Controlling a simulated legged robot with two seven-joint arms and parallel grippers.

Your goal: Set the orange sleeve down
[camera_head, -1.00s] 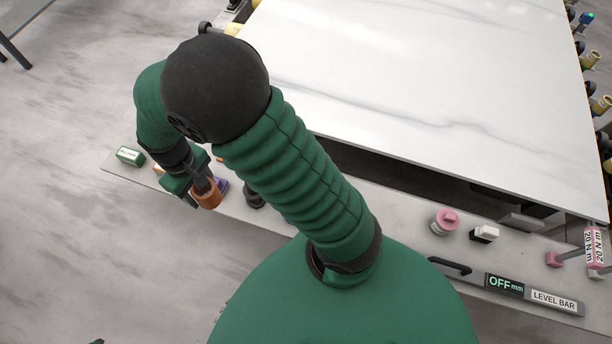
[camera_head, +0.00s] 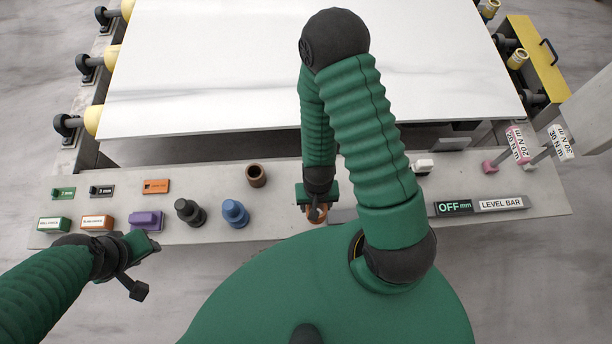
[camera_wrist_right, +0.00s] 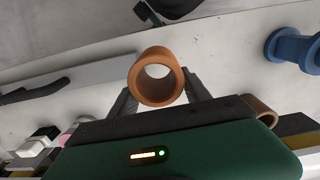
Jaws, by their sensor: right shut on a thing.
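The orange sleeve (camera_wrist_right: 136,82) is a short hollow ring between the fingers of my right gripper (camera_wrist_right: 158,90) in the right wrist view. In the head view my right gripper (camera_head: 316,208) is shut on the sleeve (camera_head: 318,217), over the grey ledge (camera_head: 285,205) in front of the slab. My gripper and arm partly hide the sleeve there. I cannot tell whether it touches the ledge. My left gripper (camera_head: 140,268) is at the lower left, near the ledge's front edge; its finger opening is unclear.
A brown sleeve (camera_head: 256,176) stands behind and left of my right gripper. A blue piece (camera_head: 235,213), a black piece (camera_head: 190,212) and a purple block (camera_head: 146,220) stand further left. The level bar (camera_head: 482,205) lies on the right. The white slab (camera_head: 220,70) is behind.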

